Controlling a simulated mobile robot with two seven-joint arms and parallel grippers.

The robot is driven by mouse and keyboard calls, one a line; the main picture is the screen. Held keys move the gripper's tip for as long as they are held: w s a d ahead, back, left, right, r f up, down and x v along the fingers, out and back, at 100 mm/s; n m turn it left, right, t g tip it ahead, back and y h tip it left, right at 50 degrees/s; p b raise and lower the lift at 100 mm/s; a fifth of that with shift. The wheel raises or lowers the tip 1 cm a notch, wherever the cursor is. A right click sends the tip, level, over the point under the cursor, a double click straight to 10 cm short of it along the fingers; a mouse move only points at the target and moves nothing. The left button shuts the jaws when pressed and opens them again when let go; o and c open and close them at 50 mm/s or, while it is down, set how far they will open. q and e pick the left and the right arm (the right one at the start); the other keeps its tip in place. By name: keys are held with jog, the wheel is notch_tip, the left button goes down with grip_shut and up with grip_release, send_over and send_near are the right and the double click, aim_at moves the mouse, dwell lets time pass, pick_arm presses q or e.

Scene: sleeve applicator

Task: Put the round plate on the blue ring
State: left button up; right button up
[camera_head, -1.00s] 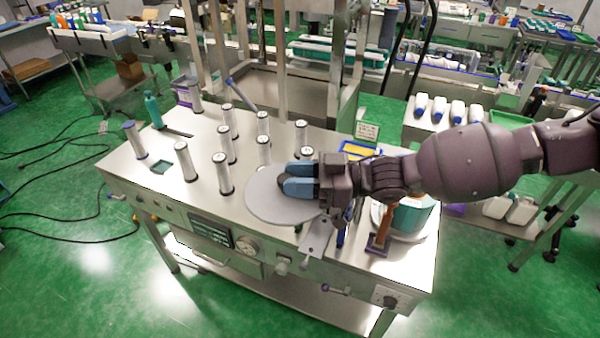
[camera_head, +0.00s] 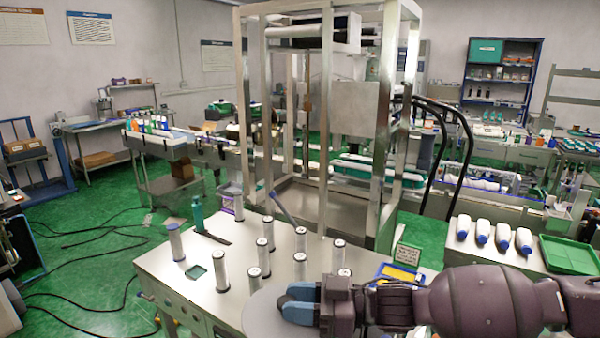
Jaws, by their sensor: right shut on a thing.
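The round plate (camera_head: 260,318) is a flat light-grey disc at the bottom of the view, cut off by the lower edge. My right gripper (camera_head: 298,303), with blue fingertips, is shut on the plate's right part. The plate is over the steel table near the upright white cylinders; the height of the gap below it cannot be told. I cannot make out a blue ring for certain. My left gripper is not in view.
Several white cylinders with dark ends, such as one (camera_head: 221,272) left of the plate, stand on the steel table (camera_head: 165,268). A teal bottle (camera_head: 198,213) stands at its back left. A blue-edged yellow tray (camera_head: 398,271) lies behind my right arm. A tall metal frame (camera_head: 325,130) rises behind.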

aim_at(266, 315)
jog(key=a+r+t, duration=0.1)
jog(key=a, duration=0.1)
jog(key=a+r+m+t, duration=0.1)
jog(key=r, duration=0.1)
jog(key=s+a+r+m+t, duration=0.1)
jog(key=a+r, duration=0.1)
jog(key=shift+s+a+r+h, duration=0.1)
jog(key=shift+a+r+h, duration=0.05)
jog(key=shift+a+h, duration=0.15)
jog(key=w+d+r+m+t+h, duration=0.3)
jog(key=d+r+m+t+h, duration=0.25)
jog(key=t, duration=0.25)
jog(key=w+d+f+m+t+h, duration=0.2)
jog(key=d+f+m+t+h, duration=0.3)
jog(key=d, duration=0.6)
jog(key=s+d+f+m+h, duration=0.2)
jog(key=s+d+f+h, duration=0.1)
jog(key=d+f, duration=0.2)
jog(key=s+d+f+m+h, duration=0.2)
jog(key=s+d+f+h, duration=0.1)
jog(key=f, duration=0.5)
jog(key=shift+d+f+h, duration=0.15)
jog(key=shift+d+h, duration=0.3)
jog(key=shift+d, duration=0.7)
